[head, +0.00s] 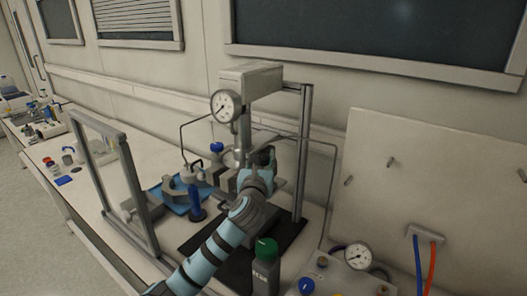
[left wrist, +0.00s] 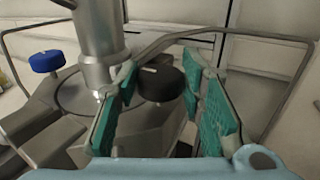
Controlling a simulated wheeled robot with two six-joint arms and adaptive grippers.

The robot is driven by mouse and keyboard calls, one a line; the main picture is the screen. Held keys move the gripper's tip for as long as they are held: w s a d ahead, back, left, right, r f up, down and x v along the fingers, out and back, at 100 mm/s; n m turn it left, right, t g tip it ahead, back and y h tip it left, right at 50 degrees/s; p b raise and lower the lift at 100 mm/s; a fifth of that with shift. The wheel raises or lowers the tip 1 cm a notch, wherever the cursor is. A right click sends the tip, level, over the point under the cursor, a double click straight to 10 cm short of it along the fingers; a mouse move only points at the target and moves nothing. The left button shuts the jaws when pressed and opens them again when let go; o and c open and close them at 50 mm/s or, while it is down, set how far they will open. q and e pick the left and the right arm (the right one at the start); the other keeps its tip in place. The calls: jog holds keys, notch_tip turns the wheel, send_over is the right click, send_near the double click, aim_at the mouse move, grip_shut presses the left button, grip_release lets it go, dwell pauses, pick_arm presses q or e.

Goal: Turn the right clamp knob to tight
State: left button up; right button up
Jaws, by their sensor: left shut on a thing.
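The right clamp knob (left wrist: 161,82) is a round black knob on the reactor's metal head, next to the upright steel column. In the left wrist view it sits between the teal pads of my left gripper (left wrist: 160,95), which is shut on it. In the head view my left gripper (head: 260,165) reaches the reactor (head: 243,140) from the front, and its fingers hide most of the knob. A blue knob (left wrist: 46,61) is on the other side of the column; it also shows in the head view (head: 217,147). My right gripper is not in view.
A bent metal tube (left wrist: 240,34) runs just behind the knob. A framed clear shield (head: 125,190) stands at left, and a green-capped bottle (head: 266,270) stands below my left arm. A gauge unit (head: 340,272) is at front right, and a steel post (head: 304,150) rises right of the gripper.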

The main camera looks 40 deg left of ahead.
pick_arm(q)
jog(key=shift+a+m+t+h+p, duration=0.15)
jog(key=shift+m+t+h+p, duration=0.65)
jog(key=shift+m+h+p, duration=0.5)
jog(key=shift+h, duration=0.3)
jog(key=o, duration=1.1)
jog(key=shift+o, duration=0.2)
jog(key=shift+s, duration=0.1)
jog(key=v, duration=1.2)
jog(key=shift+f, duration=0.1)
